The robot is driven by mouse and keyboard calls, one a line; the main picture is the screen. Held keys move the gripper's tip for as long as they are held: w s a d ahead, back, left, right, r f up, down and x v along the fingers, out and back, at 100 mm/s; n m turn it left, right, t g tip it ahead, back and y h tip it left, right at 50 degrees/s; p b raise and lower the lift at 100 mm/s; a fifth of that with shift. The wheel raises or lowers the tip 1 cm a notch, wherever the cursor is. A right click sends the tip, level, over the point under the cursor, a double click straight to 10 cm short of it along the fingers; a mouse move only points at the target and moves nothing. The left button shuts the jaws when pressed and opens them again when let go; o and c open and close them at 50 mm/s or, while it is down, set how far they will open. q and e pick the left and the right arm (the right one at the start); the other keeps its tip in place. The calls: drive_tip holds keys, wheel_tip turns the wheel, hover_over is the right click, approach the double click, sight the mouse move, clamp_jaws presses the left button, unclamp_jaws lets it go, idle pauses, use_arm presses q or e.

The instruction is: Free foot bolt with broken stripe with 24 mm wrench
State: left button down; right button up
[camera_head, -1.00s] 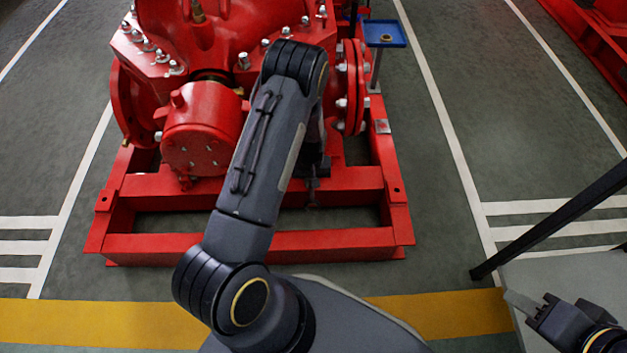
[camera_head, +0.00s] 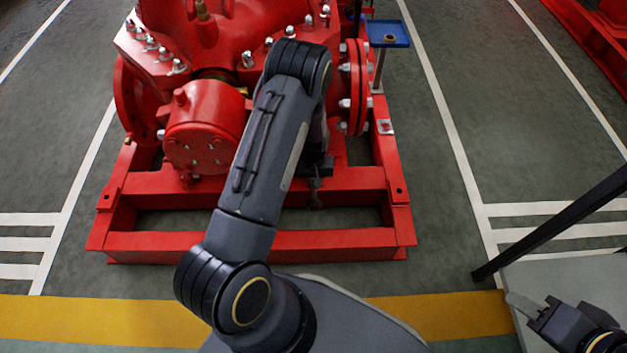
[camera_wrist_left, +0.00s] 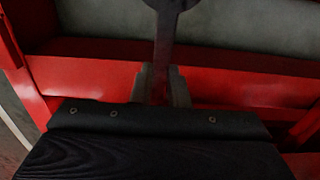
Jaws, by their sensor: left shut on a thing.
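My left gripper (camera_wrist_left: 161,88) is shut on a dark wrench (camera_wrist_left: 165,38). The wrench's shank stands between the two fingers, and its wider head is cut off by the top edge of the left wrist view. In the head view my left gripper (camera_head: 318,168) is mostly hidden behind my forearm, above the front part of the red pump frame (camera_head: 345,178). No foot bolt with a broken stripe can be made out; my arm hides part of the pump's feet. My right gripper (camera_head: 524,305) is at lower right, far from the pump; its finger gap is unclear.
The red pump (camera_head: 203,130) has several silver flange bolts. A blue tray (camera_head: 387,40) on a post stands behind right, with a small brownish ring in it. A pale plate (camera_head: 385,127) sits on the frame's right rail. A dark bar (camera_head: 550,235) slants near my right gripper.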

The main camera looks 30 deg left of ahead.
use_arm(q)
drive_tip(key=shift+f, duration=0.1)
drive_tip(key=shift+f+b, duration=0.6)
idle(0.4)
drive_tip(key=w+d+n+b, duration=0.3)
drive_tip(key=w+d+n, duration=0.4)
drive_tip(key=w+n, duration=0.2)
drive_tip(key=shift+w+d+f, duration=0.15)
drive_tip(key=shift+w+d, duration=0.1)
drive_tip(key=shift+w, duration=0.3)
idle(0.4)
drive_tip(key=shift+r+p, duration=0.4)
drive_tip(key=shift+r, duration=0.35)
